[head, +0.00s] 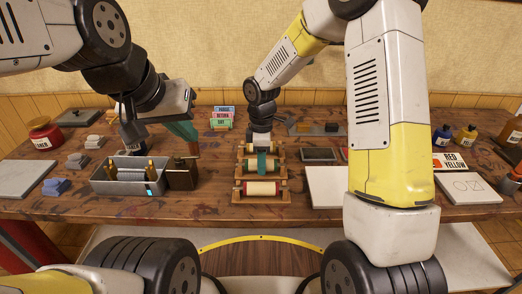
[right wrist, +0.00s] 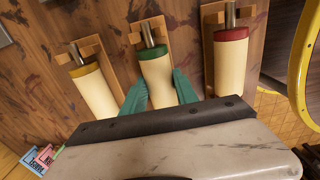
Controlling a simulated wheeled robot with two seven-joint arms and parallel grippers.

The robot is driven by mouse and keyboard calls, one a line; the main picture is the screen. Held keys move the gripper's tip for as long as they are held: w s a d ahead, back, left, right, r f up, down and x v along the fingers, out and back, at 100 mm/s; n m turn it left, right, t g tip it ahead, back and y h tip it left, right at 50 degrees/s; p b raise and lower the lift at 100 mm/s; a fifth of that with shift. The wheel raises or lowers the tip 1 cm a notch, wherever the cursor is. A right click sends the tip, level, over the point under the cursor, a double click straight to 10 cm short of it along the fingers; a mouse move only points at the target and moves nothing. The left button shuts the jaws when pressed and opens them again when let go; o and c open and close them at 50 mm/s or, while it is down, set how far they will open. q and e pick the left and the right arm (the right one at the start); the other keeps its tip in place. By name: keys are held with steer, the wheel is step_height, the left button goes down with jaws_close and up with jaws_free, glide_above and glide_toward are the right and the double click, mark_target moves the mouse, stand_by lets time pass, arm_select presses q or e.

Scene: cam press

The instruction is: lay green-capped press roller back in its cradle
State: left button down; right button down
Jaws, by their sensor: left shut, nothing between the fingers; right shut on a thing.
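The green-capped roller (right wrist: 157,73), cream with a steel shaft, is the middle one of three in the right wrist view. My right gripper (right wrist: 159,92) is shut on its body, one teal finger on each side. In the head view my right gripper (head: 262,163) is over the middle place of the wooden cradle (head: 242,178). The shaft lies at the cradle's end block in the right wrist view; whether it rests fully in the notch I cannot tell. My left gripper (head: 186,133) is shut and empty, above the dark box near the grey tray.
A yellow-capped roller (right wrist: 94,90) and a red-capped roller (right wrist: 231,60) lie close on either side. A grey tray (head: 105,187) with a roller and a dark box (head: 182,175) stand to the left. A white board (head: 325,188) lies to the right.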

steer(key=c, duration=0.9)
jaws_free()
steer(key=shift+o, duration=0.2)
step_height(320, 180, up, 8)
steer(key=shift+f, duration=0.25)
steer(key=shift+r, duration=0.15)
